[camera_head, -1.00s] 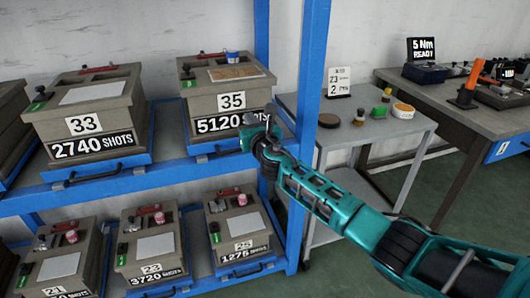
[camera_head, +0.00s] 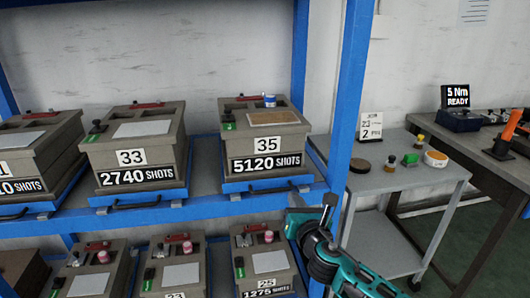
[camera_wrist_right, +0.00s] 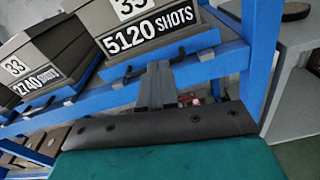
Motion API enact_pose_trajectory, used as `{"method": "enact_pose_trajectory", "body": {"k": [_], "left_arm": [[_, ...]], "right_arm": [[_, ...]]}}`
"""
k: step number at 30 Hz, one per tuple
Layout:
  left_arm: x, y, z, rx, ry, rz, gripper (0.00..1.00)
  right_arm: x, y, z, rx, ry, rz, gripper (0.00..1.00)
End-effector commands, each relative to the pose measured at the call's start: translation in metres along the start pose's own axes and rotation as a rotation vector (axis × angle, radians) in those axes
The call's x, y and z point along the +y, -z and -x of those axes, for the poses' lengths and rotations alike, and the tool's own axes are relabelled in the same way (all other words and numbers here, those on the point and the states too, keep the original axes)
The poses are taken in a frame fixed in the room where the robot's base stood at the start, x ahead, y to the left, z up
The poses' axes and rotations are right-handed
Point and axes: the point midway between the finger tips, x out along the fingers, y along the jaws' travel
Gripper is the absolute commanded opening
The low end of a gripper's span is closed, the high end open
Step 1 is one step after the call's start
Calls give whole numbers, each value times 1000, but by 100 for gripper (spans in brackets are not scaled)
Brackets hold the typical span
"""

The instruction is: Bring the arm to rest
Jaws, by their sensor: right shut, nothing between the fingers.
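My right arm comes in from the lower right in the head view, teal and black. Its gripper (camera_head: 327,208) is just in front of the blue shelf's right front post, below and right of box 35 (camera_head: 265,143). In the right wrist view the gripper's grey fingers (camera_wrist_right: 155,85) are together with nothing between them, in front of the shelf rail under the "5120 SHOTS" label. Whether they touch the rail I cannot tell. My left gripper is not in view.
The blue shelf (camera_head: 220,207) holds box 33 (camera_head: 135,148) and other boxes on two levels. A grey side table (camera_head: 390,180) with a card and small pots stands right of the post. A workbench (camera_head: 480,150) is beyond it. Green floor shows between them.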

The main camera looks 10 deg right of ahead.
Motion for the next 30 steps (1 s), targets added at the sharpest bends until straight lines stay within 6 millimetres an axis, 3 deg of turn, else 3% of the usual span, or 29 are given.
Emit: {"method": "enact_pose_trajectory", "body": {"k": [3,9,13,18,24,30], "left_arm": [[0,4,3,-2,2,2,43],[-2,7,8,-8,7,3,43],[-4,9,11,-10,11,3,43],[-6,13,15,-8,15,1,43],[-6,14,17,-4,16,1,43],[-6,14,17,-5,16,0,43]], "right_arm": [[2,47,36,129,21,-399,0],[0,115,117,310,188,-1254,0],[-6,144,174,345,368,-1793,0],[-19,162,238,277,612,-2371,0],[-30,167,277,162,771,-2718,0],[-31,167,282,142,791,-2765,0]]}}
